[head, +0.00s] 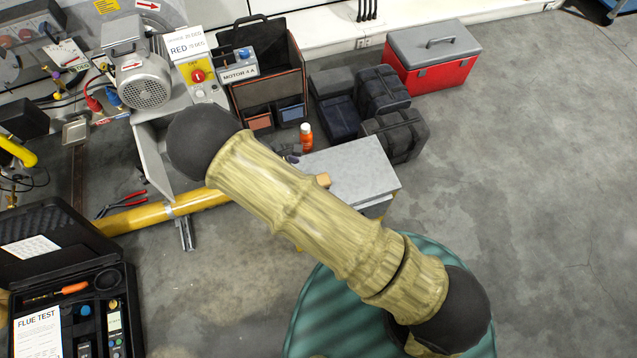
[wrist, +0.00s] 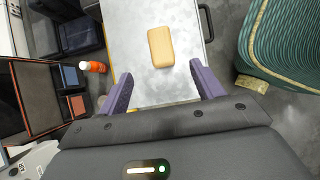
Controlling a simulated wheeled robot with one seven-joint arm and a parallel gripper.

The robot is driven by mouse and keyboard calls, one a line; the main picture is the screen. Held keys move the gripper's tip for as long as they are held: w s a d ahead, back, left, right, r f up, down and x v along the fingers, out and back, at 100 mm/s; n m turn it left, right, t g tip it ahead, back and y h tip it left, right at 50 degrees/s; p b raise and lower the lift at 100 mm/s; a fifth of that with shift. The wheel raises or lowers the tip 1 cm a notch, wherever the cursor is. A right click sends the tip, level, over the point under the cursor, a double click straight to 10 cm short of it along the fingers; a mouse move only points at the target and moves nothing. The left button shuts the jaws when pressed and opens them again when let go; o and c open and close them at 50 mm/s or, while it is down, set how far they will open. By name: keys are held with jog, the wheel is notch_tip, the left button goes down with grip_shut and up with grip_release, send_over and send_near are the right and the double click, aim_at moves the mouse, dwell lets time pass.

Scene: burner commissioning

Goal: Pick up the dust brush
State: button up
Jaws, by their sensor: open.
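A tan block with rounded corners (wrist: 161,46) lies on a pale grey, flat-topped surface (wrist: 135,30). It may be the dust brush, seen from above; no bristles show. In the head view a small part of the block (head: 323,181) shows past my arm on the grey top (head: 355,170). My gripper (wrist: 162,68) is open, its two purple fingers apart and empty. In the wrist view the block lies just beyond the fingertips, between their lines. In the head view my arm hides most of the gripper; a dark and purple part (head: 290,152) shows.
An orange bottle (head: 306,137) stands beside the grey top. Behind are an open tool bag (head: 268,85), black bags (head: 383,92) and a red toolbox (head: 435,65). A yellow pipe (head: 150,213) and open flue test case (head: 70,280) lie left. Floor is clear right.

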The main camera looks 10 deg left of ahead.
jog(key=b+x, duration=0.1)
jog(key=x, duration=0.7)
jog(key=shift+w+d+f, duration=0.1)
jog(key=shift+f, duration=0.15)
jog(key=shift+b+x, duration=0.4)
jog(key=shift+x, duration=2.2)
jog(key=shift+d, duration=0.1)
jog(key=shift+r, duration=0.1)
jog(key=c, duration=1.2)
notch_tip(320, 180, up, 10)
jog(key=shift+p, duration=0.9)
